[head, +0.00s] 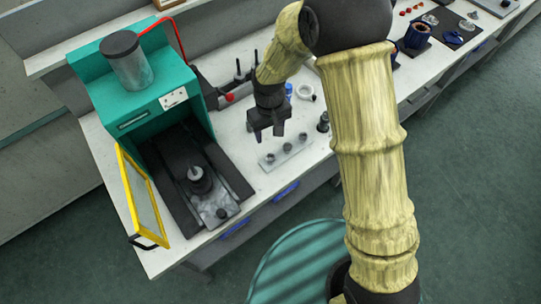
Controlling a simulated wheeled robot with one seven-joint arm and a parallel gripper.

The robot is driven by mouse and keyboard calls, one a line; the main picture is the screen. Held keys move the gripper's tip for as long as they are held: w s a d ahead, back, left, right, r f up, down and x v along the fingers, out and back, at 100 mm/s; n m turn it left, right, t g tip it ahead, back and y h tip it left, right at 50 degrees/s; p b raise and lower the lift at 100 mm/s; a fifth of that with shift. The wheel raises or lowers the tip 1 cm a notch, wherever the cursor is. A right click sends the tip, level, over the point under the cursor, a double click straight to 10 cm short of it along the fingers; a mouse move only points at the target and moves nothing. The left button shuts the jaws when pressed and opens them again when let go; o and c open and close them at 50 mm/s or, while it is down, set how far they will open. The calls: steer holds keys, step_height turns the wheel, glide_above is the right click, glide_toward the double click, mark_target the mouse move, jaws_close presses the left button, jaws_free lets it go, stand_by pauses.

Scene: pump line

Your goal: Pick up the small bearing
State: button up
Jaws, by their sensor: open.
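My gripper (268,136) points down above the white bench, with its two fingers apart and nothing seen between them. Just below and to the right of it lies a pale plate (279,162) with several small dark round parts (287,147) in a row. A pale ring (305,91) lies farther back, to the right of the gripper. Which of these is the small bearing I cannot tell at this size.
A teal press (150,98) with a dark bed stands left, its yellow-framed guard (143,196) swung open. A blue-capped item (289,90) stands behind the gripper. A dark upright part (323,122) stands beside my arm. Other parts lie at the upper right.

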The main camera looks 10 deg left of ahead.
glide_above(270, 158)
steer(key=w, duration=0.1)
step_height(270, 158, down, 6)
steer(key=shift+a+r+p, duration=0.1)
steer(key=shift+a+p, duration=0.05)
steer(key=shift+p, duration=0.3)
steer(key=shift+s+f+p, duration=0.25)
steer(key=shift+f+p, duration=0.1)
steer(key=shift+f, duration=0.2)
steer(key=f, duration=0.2)
steer(key=f+p, duration=0.1)
steer(key=shift+s+d+f, duration=0.1)
steer(key=shift+s+d, duration=0.15)
steer(key=shift+d, duration=0.05)
steer(key=shift+f, duration=0.5)
steer(key=c, duration=0.9)
